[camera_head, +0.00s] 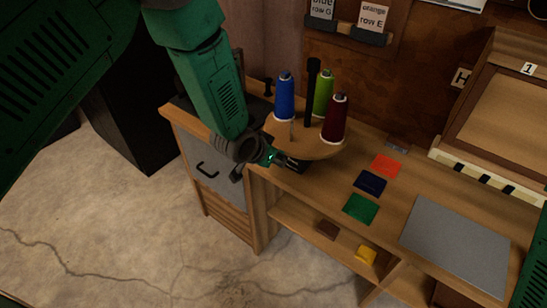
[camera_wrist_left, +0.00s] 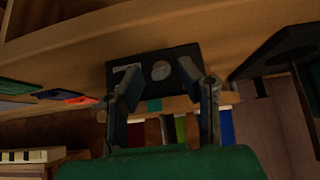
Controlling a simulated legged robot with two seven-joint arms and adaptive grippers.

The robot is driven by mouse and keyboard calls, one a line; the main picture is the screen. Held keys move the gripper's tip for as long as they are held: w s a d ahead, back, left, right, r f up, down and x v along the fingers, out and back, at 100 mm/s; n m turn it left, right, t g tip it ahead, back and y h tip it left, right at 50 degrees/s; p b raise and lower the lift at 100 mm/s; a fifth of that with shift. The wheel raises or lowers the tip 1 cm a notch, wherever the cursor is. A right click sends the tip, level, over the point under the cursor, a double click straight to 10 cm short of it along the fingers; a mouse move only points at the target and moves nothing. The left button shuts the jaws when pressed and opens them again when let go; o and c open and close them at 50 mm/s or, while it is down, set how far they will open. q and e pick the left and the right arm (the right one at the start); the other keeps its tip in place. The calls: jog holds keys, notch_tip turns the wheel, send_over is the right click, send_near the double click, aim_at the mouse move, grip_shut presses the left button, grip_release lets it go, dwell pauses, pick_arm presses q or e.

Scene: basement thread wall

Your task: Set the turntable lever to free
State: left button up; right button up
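The turntable (camera_head: 318,151) is a round wooden disc at the bench's left end, carrying a blue spool (camera_head: 285,98), a green spool (camera_head: 323,94) and a dark red spool (camera_head: 335,119) around a black post. Under its front edge is a small black box (camera_head: 293,165). In the left wrist view this box (camera_wrist_left: 150,62) shows a round grey spot and a pale mark. A small teal piece (camera_wrist_left: 154,105) lies below it; I cannot tell whether it is the lever. My left gripper (camera_head: 272,158) is at the box, its fingers (camera_wrist_left: 160,85) apart with nothing clearly between them. My right gripper is out of view.
Orange (camera_head: 387,165), navy (camera_head: 370,183) and green (camera_head: 360,208) squares and a grey mat (camera_head: 455,241) lie on the bench. A grey-fronted cabinet (camera_head: 209,165) stands left. A brown piece (camera_head: 326,229) and a yellow piece (camera_head: 366,255) lie on the lower shelf.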

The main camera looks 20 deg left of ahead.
pick_arm(q)
jog(key=shift+r, duration=0.2)
jog(key=v, duration=1.1)
jog(key=shift+s, duration=0.2)
jog(key=shift+a+r, duration=0.1)
jog(key=shift+a, duration=0.05)
jog(key=s+a+f+n+g+y+b, duration=0.1)
jog(key=s+a+f+g, duration=0.1)
jog(key=s+f, duration=0.5)
jog(key=s+a+f+n+g, duration=0.1)
jog(key=s+a+f, duration=0.3)
jog(key=s, duration=0.9)
jog(key=s+a+f+n+g+y+b, duration=0.1)
jog(key=s+a+f+g, duration=0.2)
jog(key=s+f, duration=0.6)
jog(key=shift+s+f+g+y+b, duration=0.3)
jog(key=shift+s+f+g, duration=0.1)
jog(key=shift+f, duration=0.15)
jog(key=shift+w, duration=0.15)
